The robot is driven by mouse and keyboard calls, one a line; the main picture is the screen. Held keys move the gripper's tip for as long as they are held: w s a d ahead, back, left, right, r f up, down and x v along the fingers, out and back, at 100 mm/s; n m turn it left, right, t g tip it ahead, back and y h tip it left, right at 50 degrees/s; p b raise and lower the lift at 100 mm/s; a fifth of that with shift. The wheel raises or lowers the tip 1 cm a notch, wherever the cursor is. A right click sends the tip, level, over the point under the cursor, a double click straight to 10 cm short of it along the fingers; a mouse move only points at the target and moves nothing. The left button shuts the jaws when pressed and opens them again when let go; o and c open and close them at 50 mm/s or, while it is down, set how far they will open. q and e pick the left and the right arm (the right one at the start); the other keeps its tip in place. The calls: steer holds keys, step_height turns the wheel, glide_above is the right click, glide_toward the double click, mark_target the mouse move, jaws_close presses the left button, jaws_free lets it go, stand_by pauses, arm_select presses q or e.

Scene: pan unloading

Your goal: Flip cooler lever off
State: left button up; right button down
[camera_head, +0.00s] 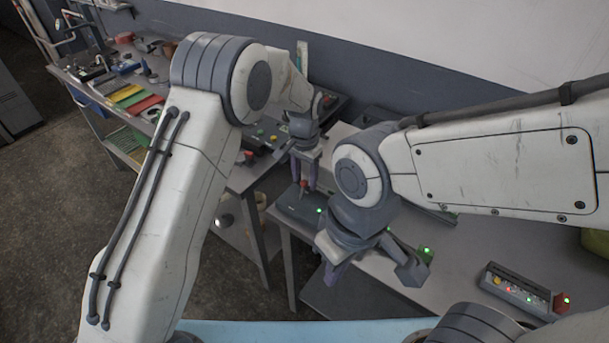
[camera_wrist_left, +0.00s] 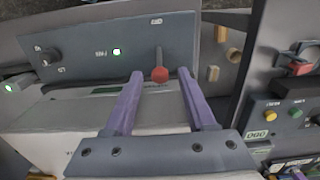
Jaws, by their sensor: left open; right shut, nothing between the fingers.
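The cooler's grey panel (camera_wrist_left: 85,48) has a lever with a red knob (camera_wrist_left: 160,75), a dark knob and a lit green light (camera_wrist_left: 116,51). In the head view, the cooler (camera_head: 293,208) is on the table edge, with the red knob (camera_head: 304,184) showing below my left gripper (camera_head: 305,184). My left gripper's purple fingers (camera_wrist_left: 160,75) are open, and the red knob appears between their tips in the wrist view. I cannot tell if either finger touches it. My right gripper (camera_head: 334,276) is shut and empty, nearer the camera; its fingertips are partly hidden.
A grey control box (camera_head: 520,290) with coloured buttons is on the table at right. A second table at left holds coloured blocks (camera_head: 127,95) and tools. In the wrist view, a panel with buttons (camera_wrist_left: 282,110) is at right. The tabletop (camera_head: 465,245) between is mostly clear.

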mark_target(301, 193)
arm_select(q)
jaws_close()
steer(key=t+h+b, duration=0.1)
steer(key=b, duration=0.2)
steer(key=s+a+t+b, duration=0.1)
steer(key=b, duration=0.3)
steer(key=s+t+h+b, duration=0.1)
steer(key=b, duration=0.3)
steer(key=shift+s+a+f+t+h, duration=0.1)
steer(key=shift+a+f+t+h, duration=0.15)
steer(key=shift+a+t+h, duration=0.1)
steer(key=s+t+h+b, duration=0.1)
steer(key=b, duration=0.7)
steer(key=s+a+t+h+b, duration=0.1)
steer(key=t+b, duration=0.1)
steer(key=b, duration=0.6)
steer(key=a+t+h+b, duration=0.1)
steer(key=b, duration=0.7)
steer(key=shift+s+f, duration=0.3)
steer(key=shift+s, duration=0.1)
steer(key=shift+r+t+b, duration=0.15)
steer(key=shift+t+b, duration=0.1)
steer(key=shift+b, duration=0.15)
steer(key=shift+r, duration=0.1)
